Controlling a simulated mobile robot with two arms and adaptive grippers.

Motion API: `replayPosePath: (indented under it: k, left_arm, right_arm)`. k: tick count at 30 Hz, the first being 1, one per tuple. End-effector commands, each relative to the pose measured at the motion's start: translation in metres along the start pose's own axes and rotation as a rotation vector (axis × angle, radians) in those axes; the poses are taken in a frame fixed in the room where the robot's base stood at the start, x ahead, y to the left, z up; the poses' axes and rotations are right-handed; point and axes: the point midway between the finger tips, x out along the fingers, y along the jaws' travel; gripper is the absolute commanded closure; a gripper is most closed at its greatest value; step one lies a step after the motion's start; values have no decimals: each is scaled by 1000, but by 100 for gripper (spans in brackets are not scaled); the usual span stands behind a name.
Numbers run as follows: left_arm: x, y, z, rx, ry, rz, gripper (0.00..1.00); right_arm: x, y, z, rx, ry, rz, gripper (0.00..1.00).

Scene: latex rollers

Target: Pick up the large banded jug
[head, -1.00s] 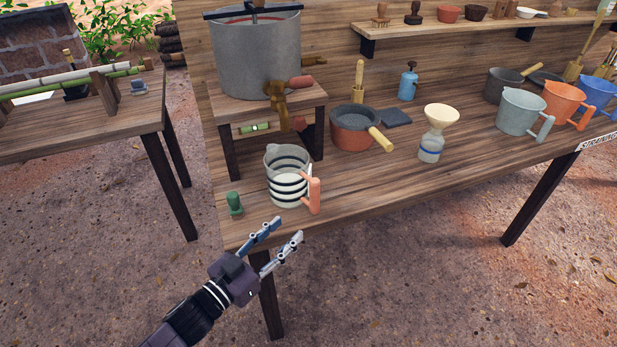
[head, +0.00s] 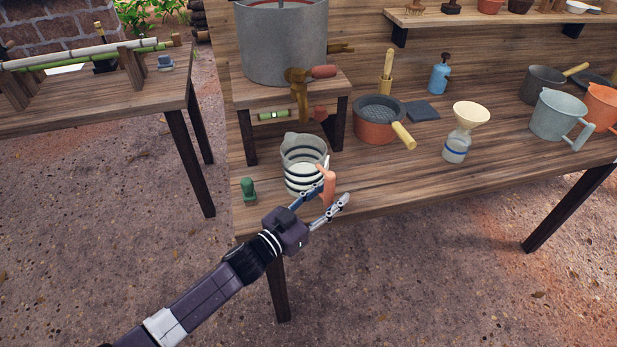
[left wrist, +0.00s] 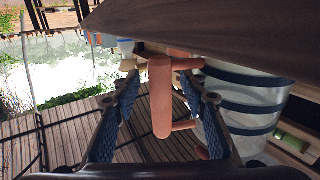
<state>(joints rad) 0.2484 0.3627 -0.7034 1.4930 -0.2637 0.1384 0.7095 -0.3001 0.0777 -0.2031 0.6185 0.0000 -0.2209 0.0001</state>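The large banded jug (head: 303,170) stands upright near the front left edge of the workbench, pale with dark bands and an orange-pink handle (head: 329,189) on its right. My left gripper (head: 335,190) is at the handle, with its fingers spread. In the left wrist view, the handle (left wrist: 160,100) lies between the two open fingers (left wrist: 160,88), with gaps visible on both sides. The jug's banded body (left wrist: 245,105) is at the right of that view, partly hidden by a finger. My right gripper is not in view.
A small green object (head: 248,190) stands left of the jug. Behind is a low stand (head: 290,92) bearing a grey tank (head: 283,42) with a brass tap (head: 298,88). An orange pot (head: 375,125) and a funnel bottle (head: 458,145) stand right. Bench in front of them is clear.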

Motion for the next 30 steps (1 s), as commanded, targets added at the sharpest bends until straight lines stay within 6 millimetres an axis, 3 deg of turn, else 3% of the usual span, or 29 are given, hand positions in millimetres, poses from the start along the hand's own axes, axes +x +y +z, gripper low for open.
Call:
replayPosePath:
  k: [5, 15, 30]
  left_arm:
    - [0, 0, 0, 0, -1, 0, 62]
    - [0, 0, 0, 1, -1, -1, 99]
    - [0, 0, -3, 3, 5, 1, 100]
  right_arm:
    - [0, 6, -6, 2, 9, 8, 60]
    - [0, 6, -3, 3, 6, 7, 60]
    - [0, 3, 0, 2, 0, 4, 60]
